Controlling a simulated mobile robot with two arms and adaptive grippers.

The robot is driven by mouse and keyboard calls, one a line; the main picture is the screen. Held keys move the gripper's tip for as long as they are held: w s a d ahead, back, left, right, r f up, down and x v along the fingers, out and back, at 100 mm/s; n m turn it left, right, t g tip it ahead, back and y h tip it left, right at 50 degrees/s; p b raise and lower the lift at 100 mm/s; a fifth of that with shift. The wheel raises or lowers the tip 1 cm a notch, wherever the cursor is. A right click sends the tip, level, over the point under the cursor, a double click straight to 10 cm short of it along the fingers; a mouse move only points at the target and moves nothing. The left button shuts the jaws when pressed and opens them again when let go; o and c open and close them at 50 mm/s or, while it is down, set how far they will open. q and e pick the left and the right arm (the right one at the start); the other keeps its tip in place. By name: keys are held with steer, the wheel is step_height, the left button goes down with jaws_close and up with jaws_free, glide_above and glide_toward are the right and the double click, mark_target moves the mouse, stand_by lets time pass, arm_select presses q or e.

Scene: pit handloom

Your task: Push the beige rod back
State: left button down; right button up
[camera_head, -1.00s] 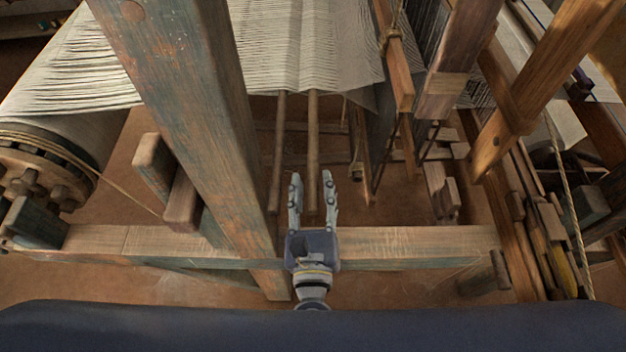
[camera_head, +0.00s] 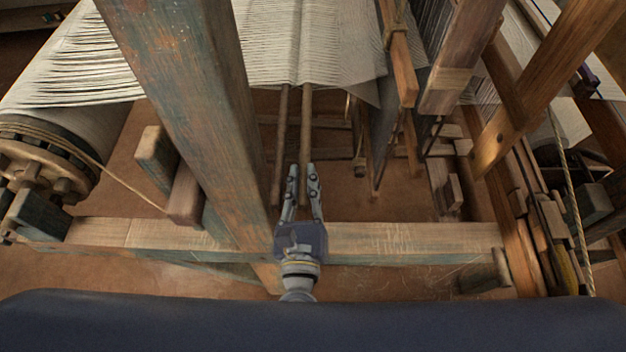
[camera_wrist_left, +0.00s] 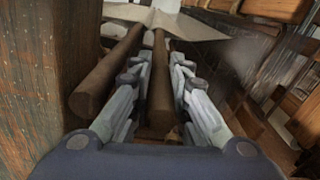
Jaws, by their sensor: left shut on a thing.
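The beige rod (camera_head: 306,128), a long light-brown wooden stick, runs down from under the white cloth in the head view. My left gripper (camera_head: 303,174) is at its near end, shut on it with one finger on each side. In the left wrist view the beige rod (camera_wrist_left: 160,82) lies between the fingers (camera_wrist_left: 160,68) and stretches away under pale cloth. A second, darker brown rod (camera_head: 280,145) runs beside it on the left, outside the fingers; it also shows in the left wrist view (camera_wrist_left: 105,75). The rod's near tip is hard to make out. My right gripper is not in view.
A thick wooden post (camera_head: 190,100) stands close on the left of my left gripper. A horizontal beam (camera_head: 420,238) crosses below it. A cloth roller (camera_head: 45,165) is at far left. Loom frames and a rope (camera_head: 565,170) are on the right. Floor shows between the parts.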

mark_target(303, 207)
arm_select(q)
steer(key=shift+a, duration=0.15)
steer(key=c, duration=1.5)
jaws_free()
steer(key=s, duration=0.8)
steer(key=shift+c, duration=0.2)
